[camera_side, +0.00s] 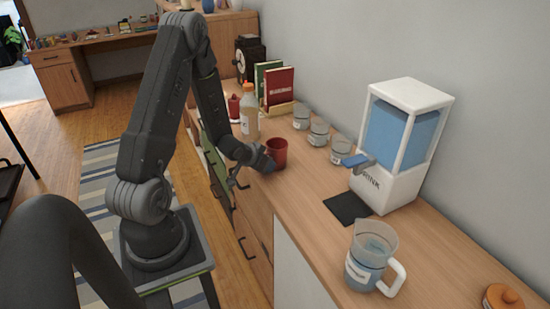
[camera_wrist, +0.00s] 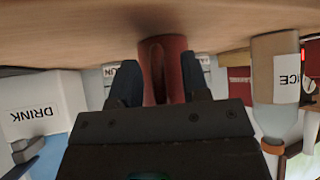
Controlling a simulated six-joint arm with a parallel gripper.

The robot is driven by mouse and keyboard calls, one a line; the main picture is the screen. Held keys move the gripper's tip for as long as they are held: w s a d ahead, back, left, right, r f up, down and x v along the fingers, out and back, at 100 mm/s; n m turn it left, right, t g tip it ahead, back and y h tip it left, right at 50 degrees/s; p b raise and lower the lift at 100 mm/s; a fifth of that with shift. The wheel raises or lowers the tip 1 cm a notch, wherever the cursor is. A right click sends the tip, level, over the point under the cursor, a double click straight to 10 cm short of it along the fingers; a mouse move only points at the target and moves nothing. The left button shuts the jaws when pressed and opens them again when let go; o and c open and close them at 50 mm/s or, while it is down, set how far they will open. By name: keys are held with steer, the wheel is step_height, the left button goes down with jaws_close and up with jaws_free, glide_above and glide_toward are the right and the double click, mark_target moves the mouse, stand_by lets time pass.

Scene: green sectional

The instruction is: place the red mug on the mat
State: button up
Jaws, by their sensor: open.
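The red mug (camera_side: 278,152) stands upright on the wooden counter near its front edge. In the wrist view, which looks upside down, the mug (camera_wrist: 162,48) shows between my two dark fingers, with its handle seeming to face me. My gripper (camera_side: 266,163) is low at the counter, right at the mug's near side. Its fingers (camera_wrist: 160,80) are apart, one on each side of the mug; I cannot tell whether either touches it. The dark mat (camera_side: 347,207) lies flat and empty on the counter, in front of the drink dispenser.
The white drink dispenser (camera_side: 389,190) with a blue tap stands behind the mat. Several glass jars (camera_side: 318,134) line the wall. A labelled bottle (camera_side: 250,122) and books (camera_side: 279,88) are beyond the mug. A pitcher (camera_side: 368,262) stands nearer the camera. Counter between mug and mat is clear.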

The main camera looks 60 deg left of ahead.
jaws_close()
stand_by(0.3)
steer(key=shift+r, duration=0.15)
stand_by(0.3)
